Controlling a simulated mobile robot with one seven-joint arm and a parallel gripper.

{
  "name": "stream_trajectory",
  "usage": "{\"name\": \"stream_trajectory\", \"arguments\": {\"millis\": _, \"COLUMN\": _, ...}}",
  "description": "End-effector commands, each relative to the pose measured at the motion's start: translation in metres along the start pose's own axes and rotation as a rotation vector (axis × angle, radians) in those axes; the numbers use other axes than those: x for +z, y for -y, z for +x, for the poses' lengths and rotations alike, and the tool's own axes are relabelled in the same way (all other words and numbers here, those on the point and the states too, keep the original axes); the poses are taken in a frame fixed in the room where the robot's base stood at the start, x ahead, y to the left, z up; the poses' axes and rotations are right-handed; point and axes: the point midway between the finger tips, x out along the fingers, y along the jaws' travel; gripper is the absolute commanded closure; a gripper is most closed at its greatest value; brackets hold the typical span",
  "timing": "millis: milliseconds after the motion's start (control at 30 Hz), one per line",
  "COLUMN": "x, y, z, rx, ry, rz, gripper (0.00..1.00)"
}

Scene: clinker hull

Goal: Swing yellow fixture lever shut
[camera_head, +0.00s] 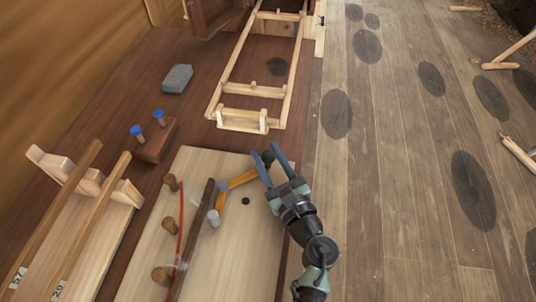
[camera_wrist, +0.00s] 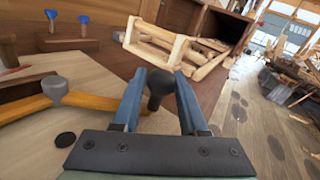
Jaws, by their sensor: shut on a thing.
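The yellow lever (camera_head: 240,180) is mounted on a pale wooden board (camera_head: 250,258). It bends at a grey round pivot (camera_head: 222,185), with a short arm running toward a dark wooden strip (camera_head: 197,225). The wrist view shows the yellow lever (camera_wrist: 95,101) running from its grey pivot (camera_wrist: 55,88) to a black knob (camera_wrist: 157,88). My gripper (camera_head: 267,155) has its blue fingers on either side of this knob at the lever's far end, shut on it. A second grey peg (camera_head: 213,218) stands near the strip. The exact finger contact is partly hidden.
Wooden pegs (camera_head: 171,182) and a red line stand left of the strip. A block with blue-topped pins (camera_head: 155,140), a grey block (camera_head: 177,78) and a wooden frame (camera_head: 252,90) lie beyond the board. Open plank floor (camera_head: 400,150) is on the right.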

Motion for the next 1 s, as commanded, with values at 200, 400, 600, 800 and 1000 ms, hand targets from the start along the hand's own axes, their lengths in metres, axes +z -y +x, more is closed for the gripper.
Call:
{"name": "stream_trajectory", "arguments": {"millis": 200, "x": 0.0000, "y": 0.0000, "z": -0.0002, "rx": 0.000, "ry": 0.000, "rz": 0.000, "gripper": 1.00}}
{"name": "stream_trajectory", "arguments": {"millis": 400, "x": 0.0000, "y": 0.0000, "z": -0.0002, "rx": 0.000, "ry": 0.000, "rz": 0.000, "gripper": 1.00}}
{"name": "stream_trajectory", "arguments": {"millis": 600, "x": -0.0001, "y": 0.0000, "z": -0.0003, "rx": 0.000, "ry": 0.000, "rz": 0.000, "gripper": 1.00}}
{"name": "stream_trajectory", "arguments": {"millis": 800, "x": -0.0001, "y": 0.0000, "z": -0.0002, "rx": 0.000, "ry": 0.000, "rz": 0.000, "gripper": 1.00}}
{"name": "stream_trajectory", "arguments": {"millis": 1000, "x": -0.0001, "y": 0.0000, "z": -0.0003, "rx": 0.000, "ry": 0.000, "rz": 0.000, "gripper": 1.00}}
